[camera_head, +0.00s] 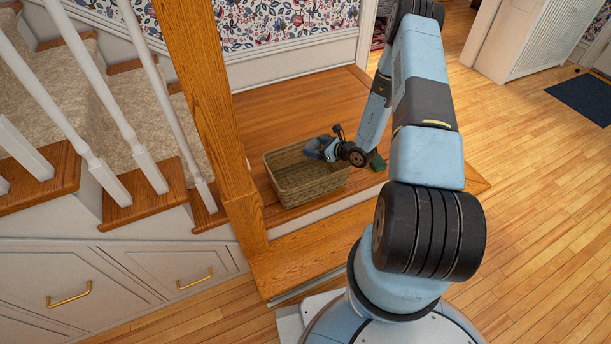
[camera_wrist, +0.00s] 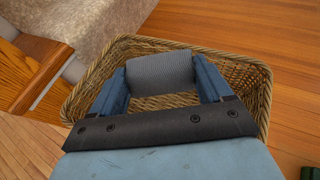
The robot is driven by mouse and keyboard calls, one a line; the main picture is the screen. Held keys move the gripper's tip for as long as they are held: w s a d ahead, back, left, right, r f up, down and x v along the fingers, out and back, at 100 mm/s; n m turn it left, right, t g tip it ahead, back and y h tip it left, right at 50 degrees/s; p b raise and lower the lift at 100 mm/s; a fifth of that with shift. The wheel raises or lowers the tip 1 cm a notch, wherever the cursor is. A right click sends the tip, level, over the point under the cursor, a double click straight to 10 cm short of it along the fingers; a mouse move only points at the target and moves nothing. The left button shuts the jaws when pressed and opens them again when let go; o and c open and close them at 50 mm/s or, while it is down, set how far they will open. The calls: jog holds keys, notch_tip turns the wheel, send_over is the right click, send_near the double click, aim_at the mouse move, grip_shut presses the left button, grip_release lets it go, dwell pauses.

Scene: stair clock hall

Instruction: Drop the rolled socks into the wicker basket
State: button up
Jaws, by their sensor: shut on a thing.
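The wicker basket (camera_head: 316,188) is an open, tan woven rectangle on the wooden landing. In the wrist view its woven wall (camera_wrist: 254,92) surrounds my gripper on the far and right sides. My gripper (camera_head: 317,148) is over the basket's right part. In the wrist view the grey, ribbed rolled socks (camera_wrist: 160,74) sit between its two blue fingers, and it is shut on them. The basket's floor shows partly below the socks. The socks are hard to make out in the head view, and their exact height above the basket floor cannot be told.
A thick oak newel post (camera_head: 212,110) stands just left of the basket, with white balusters and carpeted stairs beyond. A small dark green object (camera_head: 377,161) lies on the landing right of the basket. Open wooden floor (camera_head: 540,200) lies to the right.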

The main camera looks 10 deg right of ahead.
jog(key=shift+f, duration=0.15)
jog(key=o, duration=0.9)
jog(key=shift+o, duration=0.2)
jog(key=v, duration=1.3)
jog(key=shift+s+d, duration=0.2)
jog(key=shift+s, duration=0.15)
